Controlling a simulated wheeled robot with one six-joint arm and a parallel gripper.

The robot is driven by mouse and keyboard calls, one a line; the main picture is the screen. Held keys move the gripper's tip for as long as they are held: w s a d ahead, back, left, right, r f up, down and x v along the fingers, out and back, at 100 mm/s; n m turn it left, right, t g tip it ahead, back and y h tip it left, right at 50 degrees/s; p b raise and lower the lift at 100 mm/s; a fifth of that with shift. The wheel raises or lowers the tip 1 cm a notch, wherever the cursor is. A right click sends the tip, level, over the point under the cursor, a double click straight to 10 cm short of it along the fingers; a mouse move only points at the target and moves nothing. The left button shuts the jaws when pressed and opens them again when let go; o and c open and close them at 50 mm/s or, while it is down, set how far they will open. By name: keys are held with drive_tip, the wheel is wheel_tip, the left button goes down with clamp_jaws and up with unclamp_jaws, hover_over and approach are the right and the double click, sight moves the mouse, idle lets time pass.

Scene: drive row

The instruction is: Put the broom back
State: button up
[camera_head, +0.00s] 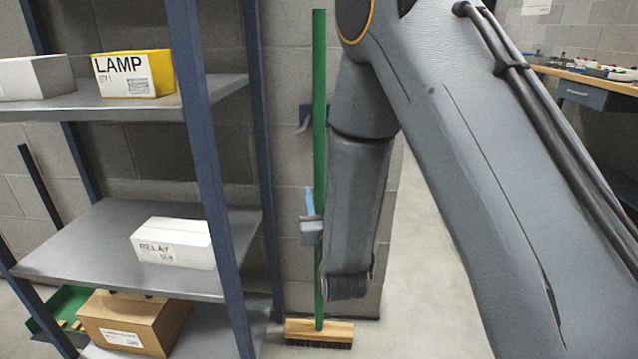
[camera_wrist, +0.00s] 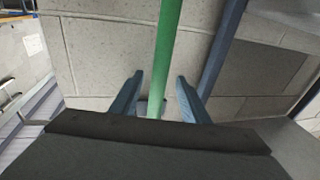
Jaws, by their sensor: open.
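The broom stands upright against the block wall, its head on the floor. Its green handle (camera_head: 319,90) rises beside the shelf's blue post, and its wooden head with dark bristles (camera_head: 319,331) is at the bottom. A dark blue wall bracket (camera_head: 305,116) is at the handle's upper part. My gripper (camera_head: 309,212) is at the handle's middle, partly hidden by my arm. In the wrist view, the two blue fingers of my gripper (camera_wrist: 159,92) are open, with the green handle (camera_wrist: 168,50) between them. A gap shows on each side of the handle.
A metal shelf rack (camera_head: 110,240) stands close on the left, holding a yellow LAMP box (camera_head: 133,74), a white RELAY box (camera_head: 173,243) and a cardboard box (camera_head: 132,322). A workbench (camera_head: 590,80) is at the far right. The floor (camera_head: 425,300) right of the broom is clear.

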drive_tip(key=s+a+f+n+g, duration=0.1)
drive_tip(key=s+a+f+g, duration=0.1)
drive_tip(key=s+g, duration=0.4)
drive_tip(key=s+a+f+n+g, duration=0.1)
drive_tip(key=s+a+f+g, duration=0.2)
drive_tip(key=s, duration=0.5)
drive_tip(key=s+d+r+n+g+h, duration=0.1)
drive_tip(key=s+d+g, duration=0.3)
drive_tip(key=s, duration=0.7)
drive_tip(key=s+d+r+n+g+h, duration=0.1)
drive_tip(key=s+d+g, duration=0.4)
drive_tip(key=s, duration=0.6)
drive_tip(key=shift+r+g+h, duration=0.3)
drive_tip(key=shift+r+h, duration=0.2)
drive_tip(key=shift+r, duration=0.25)
drive_tip(key=d+r+m+p, duration=0.3)
drive_tip(key=d+r+p, duration=0.6)
drive_tip(key=r+p, duration=0.2)
drive_tip(key=d+r+m+p, duration=0.3)
drive_tip(key=d+r+p, duration=0.6)
drive_tip(key=p, duration=0.6)
wheel_tip(320, 180, up, 3)
drive_tip(key=shift+s+f+h, duration=0.1)
drive_tip(key=shift+s+h, duration=0.2)
drive_tip(key=shift+s, duration=0.1)
